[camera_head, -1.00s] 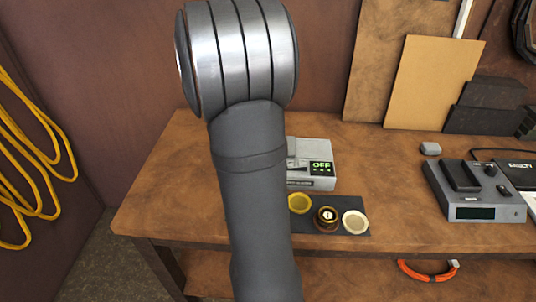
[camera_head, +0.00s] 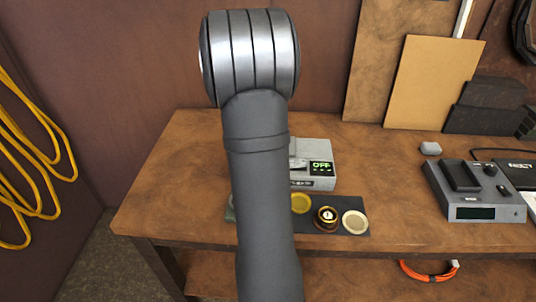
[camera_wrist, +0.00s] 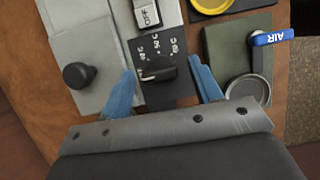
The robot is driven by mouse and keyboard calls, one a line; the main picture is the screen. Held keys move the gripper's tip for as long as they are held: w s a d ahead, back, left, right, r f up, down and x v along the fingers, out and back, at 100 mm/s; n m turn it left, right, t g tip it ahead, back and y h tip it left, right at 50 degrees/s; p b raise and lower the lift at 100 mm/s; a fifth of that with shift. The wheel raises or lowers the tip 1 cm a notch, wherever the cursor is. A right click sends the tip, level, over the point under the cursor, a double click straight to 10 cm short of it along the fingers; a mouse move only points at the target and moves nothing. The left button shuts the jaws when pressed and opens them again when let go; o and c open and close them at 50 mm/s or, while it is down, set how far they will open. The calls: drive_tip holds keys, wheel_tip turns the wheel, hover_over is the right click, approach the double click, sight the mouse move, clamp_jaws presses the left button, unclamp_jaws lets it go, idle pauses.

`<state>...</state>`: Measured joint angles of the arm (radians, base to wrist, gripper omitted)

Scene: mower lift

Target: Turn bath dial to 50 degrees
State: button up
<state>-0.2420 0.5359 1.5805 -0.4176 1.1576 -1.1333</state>
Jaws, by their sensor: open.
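The bath dial (camera_wrist: 157,68) is a black knob on a black plate (camera_wrist: 180,88) with white temperature marks around it; the middle mark seems to read 50 C. Which mark the dial points to is hard to tell. My gripper (camera_wrist: 162,68) is open in the wrist view, with one blue finger on each side of the dial and a gap visible on both sides. The grey bath unit (camera_head: 312,183) shows in the head view with a green OFF display (camera_head: 321,167). There my arm hides the gripper and the dial.
A black round knob (camera_wrist: 78,76) stands left of the dial. Several round dishes lie on a dark mat (camera_head: 350,228).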

drive_tip(key=c, duration=1)
drive_tip(key=shift+m, duration=0.4)
drive_tip(key=m+g, duration=0.1)
drive_tip(key=m, duration=0.3)
drive_tip(key=shift+w+g, duration=0.2)
drive_tip(key=shift+g, duration=0.2)
drive_tip(key=m+g+y, duration=0.1)
drive_tip(key=m, duration=0.3)
drive_tip(key=shift+d, duration=0.1)
drive_tip(key=m+y, duration=0.1)
drive_tip(key=m, duration=0.1)
drive_tip(key=m+g, duration=0.1)
drive_tip(key=m, duration=0.2)
drive_tip(key=shift+w+d+y, duration=0.1)
drive_tip(key=shift+w+y, duration=0.05)
drive_tip(key=shift+y, duration=0.25)
drive_tip(key=shift+d+m+g+y, duration=0.1)
drive_tip(key=shift+m+g+y, duration=0.4)
drive_tip(key=shift+m, duration=1.4)
drive_tip(key=shift+y, duration=0.3)
